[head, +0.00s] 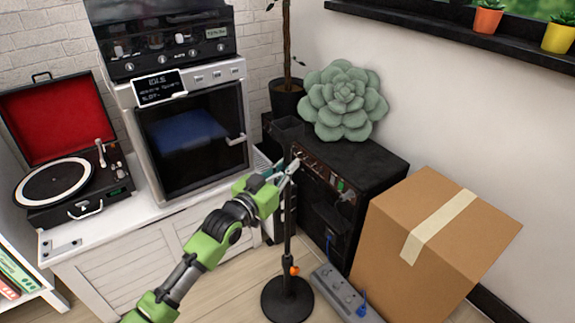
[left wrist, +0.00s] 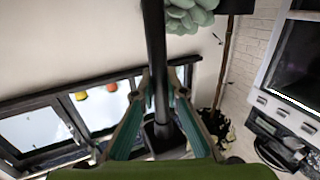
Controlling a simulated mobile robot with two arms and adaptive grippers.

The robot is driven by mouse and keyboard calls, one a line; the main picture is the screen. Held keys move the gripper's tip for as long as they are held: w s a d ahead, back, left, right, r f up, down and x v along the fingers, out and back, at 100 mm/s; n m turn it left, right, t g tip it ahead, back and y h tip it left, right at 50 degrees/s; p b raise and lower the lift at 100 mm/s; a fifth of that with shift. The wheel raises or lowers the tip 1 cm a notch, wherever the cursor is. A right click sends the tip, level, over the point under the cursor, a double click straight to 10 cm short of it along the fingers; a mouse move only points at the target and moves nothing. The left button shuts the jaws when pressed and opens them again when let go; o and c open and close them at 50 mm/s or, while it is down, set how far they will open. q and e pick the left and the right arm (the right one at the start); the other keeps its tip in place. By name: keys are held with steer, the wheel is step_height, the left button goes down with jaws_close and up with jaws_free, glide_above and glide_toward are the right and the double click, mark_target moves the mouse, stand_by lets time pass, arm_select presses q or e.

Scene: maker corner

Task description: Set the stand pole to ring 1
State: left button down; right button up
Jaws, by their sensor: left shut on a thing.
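The stand (head: 287,300) has a round black base on the floor and a thin black pole (head: 288,235) rising upright from it. An orange knob (head: 294,271) sits low on the pole. My left gripper (head: 283,174) is at the upper part of the pole, shut on it. In the left wrist view the dark pole (left wrist: 154,45) runs between the two green fingers of my left gripper (left wrist: 160,95). Ring marks on the pole are too small to tell. My right gripper is in neither view.
A black cabinet (head: 375,160) with a succulent cushion (head: 342,100) stands behind the pole. A cardboard box (head: 430,240) and a power strip (head: 340,290) are to the right. A white cabinet (head: 110,235) with a record player (head: 65,185) and oven-like machine (head: 190,140) is at left.

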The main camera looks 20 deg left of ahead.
arm_select(q)
steer(key=shift+r, duration=0.45)
steer(key=c, duration=2)
jaws_free()
steer(key=shift+f, duration=0.2)
steer(key=shift+f, duration=0.1)
steer(key=shift+s, duration=0.15)
steer(key=v, duration=1.1)
steer(key=shift+s+a, duration=0.2)
steer(key=shift+s, duration=0.15)
